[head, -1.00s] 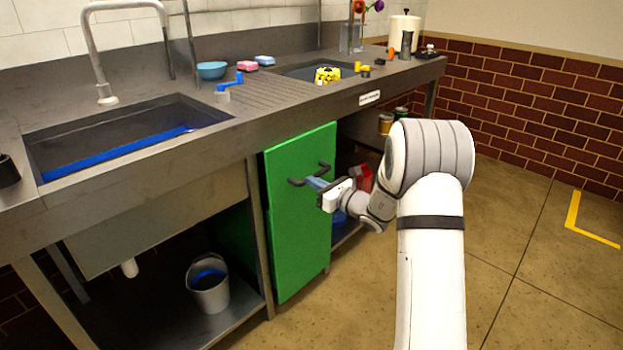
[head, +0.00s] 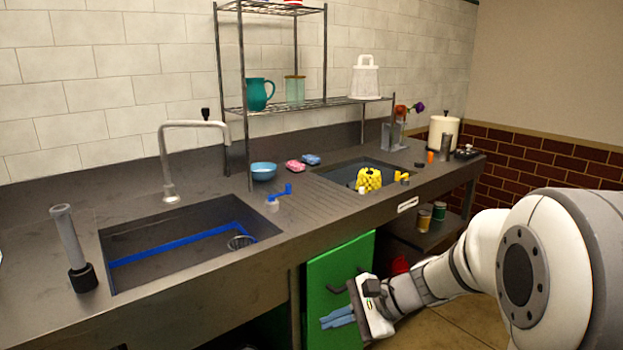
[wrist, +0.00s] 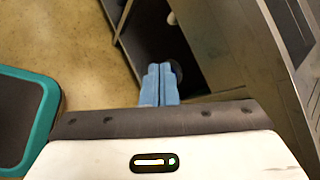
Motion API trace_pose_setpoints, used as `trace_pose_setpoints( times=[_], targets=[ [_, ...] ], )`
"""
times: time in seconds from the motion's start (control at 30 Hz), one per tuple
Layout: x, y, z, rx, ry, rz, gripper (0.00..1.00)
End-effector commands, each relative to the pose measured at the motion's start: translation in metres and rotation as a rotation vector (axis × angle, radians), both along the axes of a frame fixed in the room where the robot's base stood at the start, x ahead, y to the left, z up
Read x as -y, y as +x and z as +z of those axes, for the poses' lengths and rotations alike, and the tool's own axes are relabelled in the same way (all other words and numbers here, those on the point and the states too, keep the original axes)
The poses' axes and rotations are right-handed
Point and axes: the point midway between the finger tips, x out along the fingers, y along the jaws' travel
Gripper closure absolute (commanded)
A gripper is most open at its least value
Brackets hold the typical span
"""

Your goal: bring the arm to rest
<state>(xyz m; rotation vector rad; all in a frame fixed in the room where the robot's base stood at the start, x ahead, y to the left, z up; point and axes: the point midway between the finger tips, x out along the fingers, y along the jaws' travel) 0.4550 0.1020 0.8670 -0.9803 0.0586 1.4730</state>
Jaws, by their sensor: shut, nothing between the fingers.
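My gripper (head: 338,318) is in front of the green cabinet door (head: 338,262) under the counter, at the bottom of the head view. Its blue fingers point left and lie side by side with nothing between them. In the wrist view the fingers (wrist: 160,85) are pressed together over the floor and a dark under-counter space. I cannot tell whether the gripper touches the door. My arm is bent and comes in from the right.
The counter holds a left sink (head: 190,250) with a blue strip and a right sink with a yellow object (head: 369,179). A wire shelf (head: 300,103) rises behind. Cans (head: 424,219) stand on the under-shelf. Floor shows at lower right.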

Motion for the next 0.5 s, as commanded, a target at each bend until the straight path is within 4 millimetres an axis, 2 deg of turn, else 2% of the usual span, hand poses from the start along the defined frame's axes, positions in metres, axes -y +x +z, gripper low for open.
trace_pose_setpoints(
  times=[0.03,0.2,0.33,0.5],
  targets=[
    [0.000,-0.024,0.035,0.053,-0.099,0.093,1.00],
    [0.025,-0.090,0.080,0.221,-0.445,0.403,1.00],
    [0.055,-0.124,0.115,0.349,-0.698,0.621,1.00],
    [0.087,-0.145,0.148,0.469,-0.940,0.825,1.00]
  ],
)
